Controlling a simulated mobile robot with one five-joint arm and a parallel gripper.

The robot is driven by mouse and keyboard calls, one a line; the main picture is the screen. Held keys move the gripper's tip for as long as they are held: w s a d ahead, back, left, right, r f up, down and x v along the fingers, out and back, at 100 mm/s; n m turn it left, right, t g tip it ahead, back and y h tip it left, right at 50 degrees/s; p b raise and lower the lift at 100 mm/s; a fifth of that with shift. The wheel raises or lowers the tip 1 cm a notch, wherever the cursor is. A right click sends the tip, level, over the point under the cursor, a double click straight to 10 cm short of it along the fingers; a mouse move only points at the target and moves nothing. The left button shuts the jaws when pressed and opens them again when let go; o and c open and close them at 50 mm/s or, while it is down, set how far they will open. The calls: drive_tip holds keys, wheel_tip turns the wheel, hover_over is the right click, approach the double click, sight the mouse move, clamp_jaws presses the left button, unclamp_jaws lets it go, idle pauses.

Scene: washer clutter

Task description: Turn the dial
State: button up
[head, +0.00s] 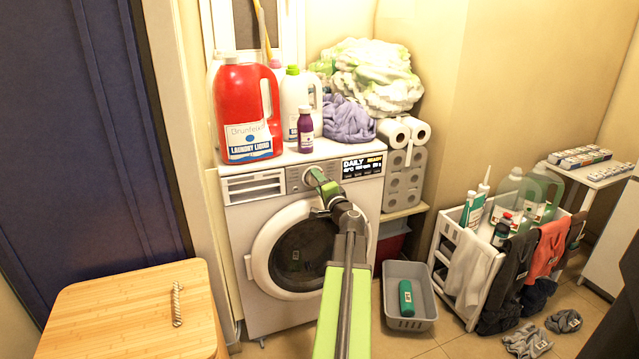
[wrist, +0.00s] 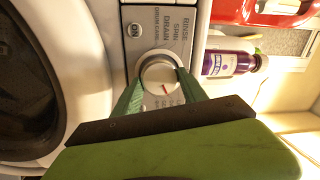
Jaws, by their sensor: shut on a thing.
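The dial (wrist: 158,74) is a round white and silver knob with a red mark, on the grey control panel of the white washing machine (head: 243,223). In the wrist view, printed labels such as RINSE, SPIN and DRAIN stand beside it. My gripper (wrist: 160,84) has its two green fingers on either side of the dial and is shut on it. A lit display (head: 362,166) reading DAILY is right of the dial.
A red laundry liquid jug (head: 247,105), a purple bottle (head: 305,132) and a lavender cloth (head: 347,119) stand on the washer top. A wooden table (head: 120,310) is front left. A grey basket (head: 410,275) stands on the floor to the right.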

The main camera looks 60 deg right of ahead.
drive_tip(key=shift+s+m, duration=0.1)
drive_tip(key=shift+m, duration=0.5)
drive_tip(key=o, duration=1.4)
